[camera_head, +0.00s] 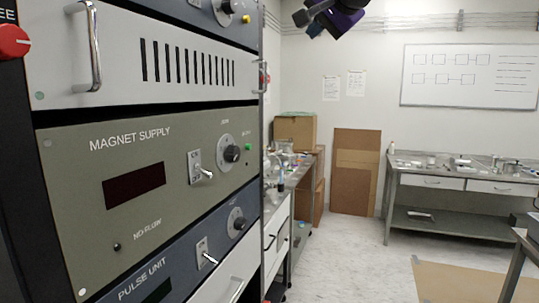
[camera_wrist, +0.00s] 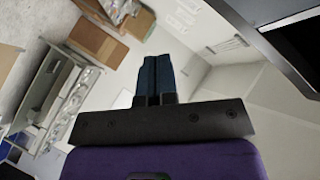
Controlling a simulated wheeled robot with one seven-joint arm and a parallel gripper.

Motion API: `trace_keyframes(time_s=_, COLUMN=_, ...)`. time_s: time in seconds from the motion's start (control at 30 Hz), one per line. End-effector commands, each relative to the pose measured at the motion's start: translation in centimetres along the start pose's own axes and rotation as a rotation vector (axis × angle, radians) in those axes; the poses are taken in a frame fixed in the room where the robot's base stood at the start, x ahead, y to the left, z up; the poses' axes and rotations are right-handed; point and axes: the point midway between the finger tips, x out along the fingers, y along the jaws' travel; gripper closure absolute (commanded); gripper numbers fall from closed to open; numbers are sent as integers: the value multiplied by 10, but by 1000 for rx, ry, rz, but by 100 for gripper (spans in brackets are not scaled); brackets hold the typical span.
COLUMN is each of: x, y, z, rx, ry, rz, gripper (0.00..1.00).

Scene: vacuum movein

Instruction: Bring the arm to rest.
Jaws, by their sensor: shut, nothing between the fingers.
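My gripper shows in the wrist view (camera_wrist: 157,62), with its two dark blue fingers pressed together and nothing between them. In the head view, a dark and purple part of my arm hangs at the top edge, and the fingertips are not clear there. The gripper is up in the air, apart from any surface, with the ceiling and wall behind it in the wrist view.
A rack with a magnet supply panel (camera_head: 150,185) and a pulse unit (camera_head: 190,268) stands close on the left. A bench (camera_head: 462,188) stands at the right under a whiteboard (camera_head: 468,76). Cardboard (camera_head: 356,170) leans on the back wall. The middle floor (camera_head: 350,255) is clear.

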Motion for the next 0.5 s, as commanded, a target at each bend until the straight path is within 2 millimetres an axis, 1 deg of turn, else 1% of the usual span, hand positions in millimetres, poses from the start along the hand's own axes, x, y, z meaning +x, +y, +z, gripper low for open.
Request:
trace_keyframes(time_s=0.03, x=-17, y=28, z=3, rx=-39, ry=-8, rz=52, gripper=100)
trace_keyframes(time_s=0.07, x=-25, y=46, z=6, rx=-68, ry=-19, rz=85, gripper=100)
trace_keyframes(time_s=0.1, x=-37, y=69, z=12, rx=-107, ry=-37, rz=130, gripper=100)
trace_keyframes(time_s=0.17, x=-55, y=103, z=23, rx=-164, ry=-66, rz=192, gripper=100)
trace_keyframes(time_s=0.2, x=-67, y=125, z=31, rx=-198, ry=-89, rz=232, gripper=100)
trace_keyframes(time_s=0.27, x=-86, y=156, z=45, rx=-249, ry=-125, rz=287, gripper=100)
trace_keyframes(time_s=0.3, x=-98, y=178, z=55, rx=-281, ry=-152, rz=324, gripper=100)
trace_keyframes(time_s=0.37, x=-116, y=208, z=72, rx=-326, ry=-195, rz=373, gripper=100)
trace_keyframes(time_s=0.4, x=-129, y=228, z=84, rx=-356, ry=-227, rz=405, gripper=100)
trace_keyframes(time_s=0.47, x=-147, y=257, z=103, rx=-396, ry=-276, rz=448, gripper=100)
trace_keyframes(time_s=0.5, x=-159, y=276, z=117, rx=-422, ry=-310, rz=474, gripper=100)
